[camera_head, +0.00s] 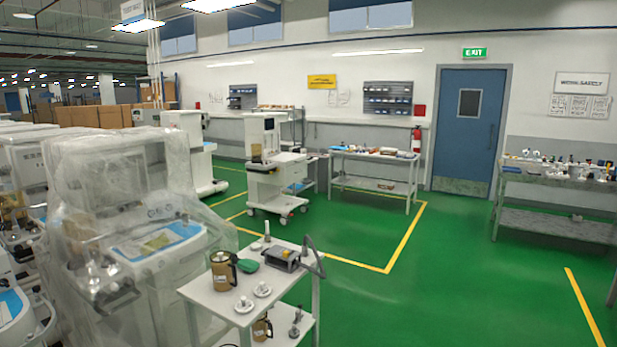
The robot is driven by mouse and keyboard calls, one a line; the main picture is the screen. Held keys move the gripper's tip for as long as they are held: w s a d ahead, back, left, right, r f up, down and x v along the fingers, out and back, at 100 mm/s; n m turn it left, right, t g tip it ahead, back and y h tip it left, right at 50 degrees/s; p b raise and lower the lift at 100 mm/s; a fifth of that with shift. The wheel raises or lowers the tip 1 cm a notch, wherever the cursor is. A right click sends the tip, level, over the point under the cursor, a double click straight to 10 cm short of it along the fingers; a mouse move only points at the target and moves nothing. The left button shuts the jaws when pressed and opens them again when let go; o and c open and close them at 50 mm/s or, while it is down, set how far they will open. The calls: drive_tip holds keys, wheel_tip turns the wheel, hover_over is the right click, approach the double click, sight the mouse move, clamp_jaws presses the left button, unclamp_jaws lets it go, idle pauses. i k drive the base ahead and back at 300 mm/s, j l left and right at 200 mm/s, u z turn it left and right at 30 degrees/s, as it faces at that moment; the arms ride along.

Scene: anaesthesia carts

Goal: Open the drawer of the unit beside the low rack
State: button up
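A low white two-shelf rack (207,291) stands in the near foreground, with jars, small fittings and a grey device on it. Directly left of it is a large anaesthesia unit (100,180) wrapped in clear plastic, with a blue-edged worktop. Its lower front is partly hidden by the plastic and the rack, and I cannot make out an open drawer there. Farther back, a white wheeled unit (272,190) with a screen and worktop stands on the green floor. Its drawer state is too small to tell. I cannot tell for certain which unit is meant. My gripper is not in view.
Green floor (440,290) with yellow lines is clear right of the rack. Worktables (372,157) with small items stand along the back wall, and another table (560,180) stands at right. More units crowd the left edge. A blue door (468,130) is at the back.

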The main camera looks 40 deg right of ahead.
sight(288, 171)
drive_tip(key=z, duration=1.4)
drive_tip(key=i+l+z, duration=0.15)
drive_tip(key=i+z, duration=0.2)
drive_tip(key=i, duration=0.35)
drive_tip(key=i+z, duration=0.35)
drive_tip(key=i, duration=0.35)
drive_tip(key=i+j+z, duration=0.35)
drive_tip(key=i, duration=0.35)
drive_tip(key=i+u, duration=0.1)
drive_tip(key=i, duration=0.5)
drive_tip(key=i+l+u, duration=0.1)
drive_tip(key=i, duration=0.5)
drive_tip(key=i+l+u, duration=0.1)
drive_tip(key=i, duration=0.5)
drive_tip(key=i+j+u, duration=0.15)
drive_tip(key=i+u, duration=0.2)
drive_tip(key=i, duration=0.35)
drive_tip(key=i+u, duration=0.35)
drive_tip(key=i, duration=0.3)
drive_tip(key=i+l+u, duration=0.2)
drive_tip(key=i+u, duration=0.15)
drive_tip(key=i, duration=2.85)
drive_tip(key=i+j+z, duration=0.15)
drive_tip(key=i, duration=0.3)
drive_tip(key=i+j+z, duration=0.2)
drive_tip(key=i, duration=0.25)
drive_tip(key=i+j+z, duration=0.15)
drive_tip(key=i, duration=0.3)
drive_tip(key=i+j+z, duration=0.2)
drive_tip(key=i, duration=0.25)
